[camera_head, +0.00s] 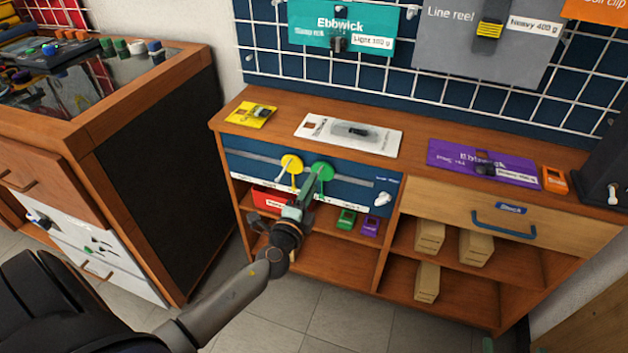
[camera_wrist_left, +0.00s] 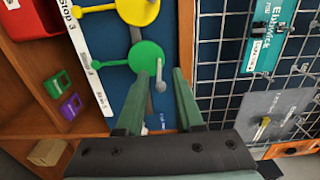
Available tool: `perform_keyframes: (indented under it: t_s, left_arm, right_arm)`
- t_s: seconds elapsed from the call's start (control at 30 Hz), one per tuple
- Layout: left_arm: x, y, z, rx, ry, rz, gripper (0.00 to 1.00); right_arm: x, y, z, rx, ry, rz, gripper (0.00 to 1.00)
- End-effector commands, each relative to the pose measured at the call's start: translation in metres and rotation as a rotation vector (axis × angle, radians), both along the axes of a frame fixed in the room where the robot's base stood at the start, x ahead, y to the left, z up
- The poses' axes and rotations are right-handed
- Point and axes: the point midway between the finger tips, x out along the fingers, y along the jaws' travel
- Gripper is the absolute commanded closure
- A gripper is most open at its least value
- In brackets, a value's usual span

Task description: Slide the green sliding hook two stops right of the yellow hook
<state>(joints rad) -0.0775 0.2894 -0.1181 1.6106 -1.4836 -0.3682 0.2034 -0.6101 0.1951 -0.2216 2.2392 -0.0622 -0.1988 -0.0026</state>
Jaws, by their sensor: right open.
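The green sliding hook (camera_head: 321,172) is a green disc on the blue panel (camera_head: 357,183), just right of the yellow hook (camera_head: 291,164). In the left wrist view, the green hook (camera_wrist_left: 146,58) has a grey peg (camera_wrist_left: 160,82) and a pointer reaching the white label strip (camera_wrist_left: 88,60). The yellow hook (camera_wrist_left: 138,10) is above it there, by a label reading "Stop 3". My left gripper (camera_head: 309,190) is at the green hook, its fingers (camera_wrist_left: 166,76) apart on either side of the peg; contact is unclear. My right gripper (camera_head: 512,348) shows only fingertips, open, at the bottom edge.
A grey rail (camera_head: 258,152) runs along the panel, with free length right of the green hook. Cards lie on the wooden top (camera_head: 418,142); boxes stand on shelves below. A wire grid (camera_head: 400,80) rises behind.

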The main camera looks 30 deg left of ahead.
Motion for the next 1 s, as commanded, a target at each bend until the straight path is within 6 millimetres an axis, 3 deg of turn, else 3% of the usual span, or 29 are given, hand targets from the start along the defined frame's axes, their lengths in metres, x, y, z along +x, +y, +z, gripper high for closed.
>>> perform_keyframes:
  t_s: [0.2, 0.57, 0.87, 1.0]
  left_arm:
    - [0.020, 0.005, 0.000, 0.000, 0.000, 0.000, 0.64]
    - [0.023, 0.005, 0.000, 0.000, 0.001, 0.000, 0.64]
    - [0.023, 0.005, -0.001, 0.000, 0.001, -0.001, 0.97]
    - [0.023, 0.005, -0.001, -0.001, 0.003, -0.001, 1.00]
  right_arm:
    - [0.000, 0.000, 0.001, 0.000, -0.008, 0.000, 0.12]
    - [0.000, 0.000, 0.002, 0.001, -0.010, 0.000, 0.12]
    - [0.000, 0.000, 0.003, 0.001, -0.012, 0.000, 0.12]
    - [0.000, 0.000, 0.003, 0.002, -0.013, 0.001, 0.12]
